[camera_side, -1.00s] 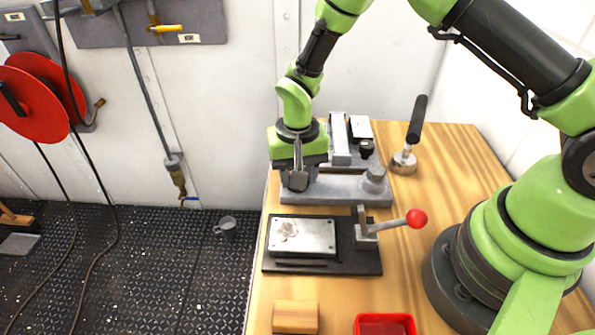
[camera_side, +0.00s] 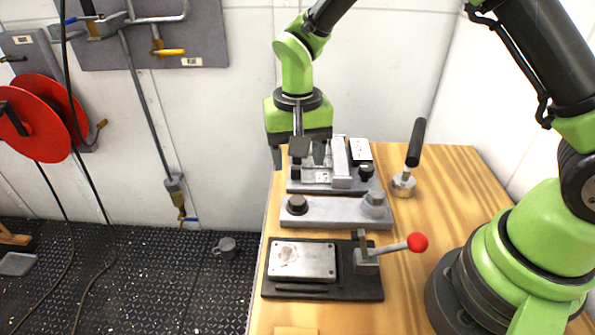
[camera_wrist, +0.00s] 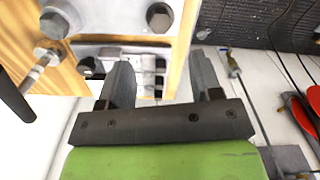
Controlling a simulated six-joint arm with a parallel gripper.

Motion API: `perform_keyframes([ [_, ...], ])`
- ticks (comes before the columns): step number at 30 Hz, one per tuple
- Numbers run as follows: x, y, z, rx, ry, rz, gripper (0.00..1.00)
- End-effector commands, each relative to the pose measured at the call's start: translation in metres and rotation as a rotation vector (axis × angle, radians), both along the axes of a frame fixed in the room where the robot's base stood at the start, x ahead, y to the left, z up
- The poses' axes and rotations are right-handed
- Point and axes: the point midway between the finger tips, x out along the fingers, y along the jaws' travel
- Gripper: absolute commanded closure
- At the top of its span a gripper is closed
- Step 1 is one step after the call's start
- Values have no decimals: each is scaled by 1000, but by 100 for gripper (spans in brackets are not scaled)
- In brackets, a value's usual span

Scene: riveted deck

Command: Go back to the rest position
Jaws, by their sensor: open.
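My gripper (camera_side: 300,155) is in the air over the back left part of the wooden bench, above the grey fixtures, in the side view. In the wrist view my gripper (camera_wrist: 162,82) shows two dark fingers spread apart with nothing between them. Beyond the fingers lie the bench edge and small blocks on a fixture.
The bench (camera_side: 440,170) carries a grey block with bolts (camera_side: 335,212), a rear fixture (camera_side: 342,178), a black-handled tool (camera_side: 413,150), and a clamp plate with metal plate (camera_side: 302,260) and red-knobbed lever (camera_side: 417,243).

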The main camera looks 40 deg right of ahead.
Motion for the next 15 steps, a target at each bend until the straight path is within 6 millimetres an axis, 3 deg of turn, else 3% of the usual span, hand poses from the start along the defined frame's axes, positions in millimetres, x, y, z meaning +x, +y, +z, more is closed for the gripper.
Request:
perform_keyframes([
  [11, 0, 0, 5, 0, -1, 1, 41],
  [15, -3, -3, 25, 15, -33, 5, 41],
])
